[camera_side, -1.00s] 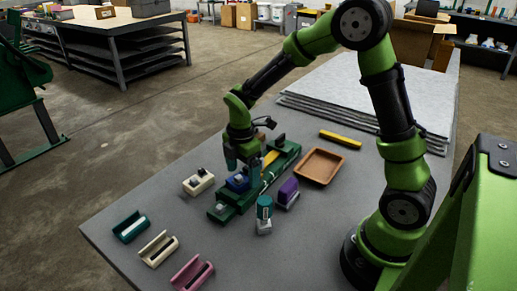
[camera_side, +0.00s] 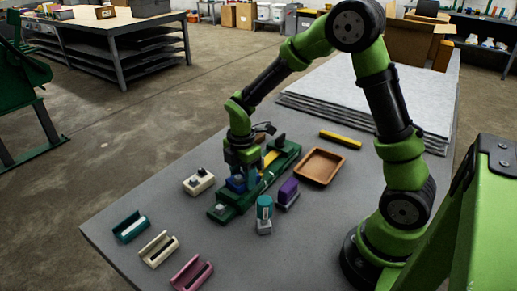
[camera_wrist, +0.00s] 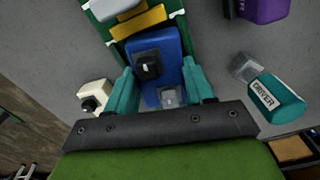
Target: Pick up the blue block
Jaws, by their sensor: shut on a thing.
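The blue block (camera_wrist: 172,52), with a black knob on its face, sits in the dark green holder (camera_side: 224,214). In the side view my gripper (camera_side: 248,178) points down at the holder. I cannot tell whether the block is clear of the holder's floor.
A yellow block (camera_wrist: 138,22) sits in the holder beyond the blue one. A cream block (camera_side: 198,183), a purple block (camera_side: 288,191) and a teal driver (camera_side: 264,208) stand close by. A brown tray (camera_side: 341,176) lies to the right. Three open cradles, one pink (camera_side: 190,275), lie at the front left.

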